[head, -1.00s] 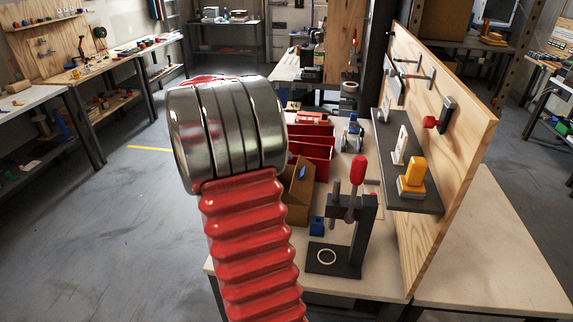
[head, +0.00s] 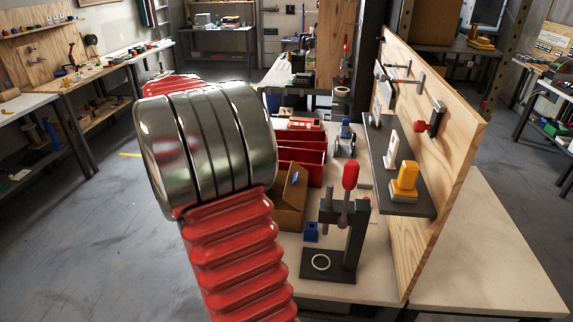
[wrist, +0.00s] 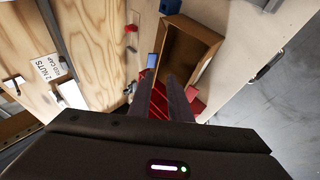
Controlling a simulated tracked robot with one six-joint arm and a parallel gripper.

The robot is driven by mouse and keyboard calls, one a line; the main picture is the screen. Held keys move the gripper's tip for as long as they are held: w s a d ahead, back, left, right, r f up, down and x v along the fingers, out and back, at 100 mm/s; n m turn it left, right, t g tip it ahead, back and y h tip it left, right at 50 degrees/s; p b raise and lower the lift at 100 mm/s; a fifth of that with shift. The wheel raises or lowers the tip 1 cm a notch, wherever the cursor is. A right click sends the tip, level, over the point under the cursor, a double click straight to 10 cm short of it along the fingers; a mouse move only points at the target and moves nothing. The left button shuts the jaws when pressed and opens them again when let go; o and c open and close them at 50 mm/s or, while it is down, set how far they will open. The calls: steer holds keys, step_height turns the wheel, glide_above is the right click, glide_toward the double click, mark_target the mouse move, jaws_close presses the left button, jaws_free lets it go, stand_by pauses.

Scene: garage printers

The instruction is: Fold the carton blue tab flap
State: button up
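The carton (head: 288,212) is an open brown box on the bench, partly hidden behind my arm in the head view. A flap with a blue tab (head: 295,178) stands up at its side. In the wrist view the open carton (wrist: 207,40) lies beyond the fingertips, and the blue tab (wrist: 152,60) is just ahead and slightly left of them. My gripper (wrist: 159,75) shows two dark fingers with a gap between them; it is open and empty. In the head view my gripper is hidden behind my arm.
Red bins (head: 305,150) stand behind the carton. A dark press with a red handle (head: 350,176) and a small blue block (head: 311,232) are in front of and beside it. A wooden panel (head: 440,170) with a shelf (head: 400,185) rises at the right. The floor at left is clear.

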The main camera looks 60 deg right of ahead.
steer(key=a+n+t, duration=0.1)
steer(key=a, duration=0.3)
steer(key=w+a+r+n+t, duration=0.1)
steer(key=a, duration=0.4)
steer(key=w+a+n+t+y, duration=0.1)
steer(key=a, duration=0.3)
steer(key=shift+a+r+t, duration=0.15)
steer(key=shift+a+t, duration=0.15)
jaws_close()
steer(key=s+a+f+n+t+y, duration=0.1)
steer(key=s+a+n+t+y, duration=0.1)
steer(key=a, duration=0.8)
steer(key=s+a+f+n+t+y, duration=0.1)
steer(key=s+a+n+t+y, duration=0.1)
steer(key=a, duration=0.8)
steer(key=s+a+f+n+t+y, duration=0.1)
steer(key=a+n, duration=0.4)
steer(key=a, duration=0.5)
steer(key=shift+s+a+f+t+y, duration=0.2)
steer(key=shift+s+t+y, duration=0.3)
steer(key=shift+s+t, duration=0.7)
